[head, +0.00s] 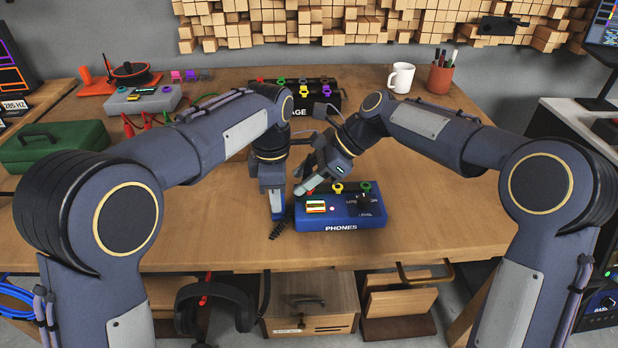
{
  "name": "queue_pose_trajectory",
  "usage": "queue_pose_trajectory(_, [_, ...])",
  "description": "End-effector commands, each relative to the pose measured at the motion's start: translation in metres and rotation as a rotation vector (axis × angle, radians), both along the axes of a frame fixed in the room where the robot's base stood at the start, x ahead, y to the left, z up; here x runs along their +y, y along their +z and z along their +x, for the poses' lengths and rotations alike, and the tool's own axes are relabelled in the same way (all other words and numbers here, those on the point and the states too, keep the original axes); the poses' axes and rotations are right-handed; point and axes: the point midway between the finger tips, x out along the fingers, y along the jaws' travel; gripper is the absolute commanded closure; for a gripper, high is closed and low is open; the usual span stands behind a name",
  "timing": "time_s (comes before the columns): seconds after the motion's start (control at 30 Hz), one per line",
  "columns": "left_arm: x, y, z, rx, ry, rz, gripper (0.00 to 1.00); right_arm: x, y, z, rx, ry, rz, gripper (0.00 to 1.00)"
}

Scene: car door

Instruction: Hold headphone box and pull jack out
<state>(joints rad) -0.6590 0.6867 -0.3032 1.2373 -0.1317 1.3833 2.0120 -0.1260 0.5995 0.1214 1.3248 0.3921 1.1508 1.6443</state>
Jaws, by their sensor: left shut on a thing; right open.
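I cannot tell whether the jack is still in the box's side. My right gripper (304,186) is open at the box's upper left corner; whether it touches the box is unclear.
Black headphones (214,306) hang below the table's front edge. A black box with coloured buttons (322,104) stands behind my grippers. A green case (55,146) and a grey box (142,100) are at left. A white mug (401,77) and pen cup (440,79) stand at back right. The table's right side is clear.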

Motion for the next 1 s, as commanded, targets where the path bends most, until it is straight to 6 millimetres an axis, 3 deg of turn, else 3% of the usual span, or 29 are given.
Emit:
queue_pose_trajectory(0.3, [0.0, -0.0013, -0.0002, 0.002, 0.0, 0.001, 1.0, 0.0041, -0.0042, -0.0002, -0.001, 0.001, -0.001, 0.61])
queue_pose_trajectory(0.6, [0.0, -0.0014, -0.0003, 0.002, 0.0, 0.001, 1.0, 0.0037, -0.004, -0.0001, -0.001, 0.0, -0.001, 1.0])
queue_pose_trajectory(1.0, [0.0001, -0.0013, -0.0003, 0.002, 0.0, 0.001, 1.0, 0.004, 0.0042, 0.0003, -0.005, 0.001, 0.0, 1.0])
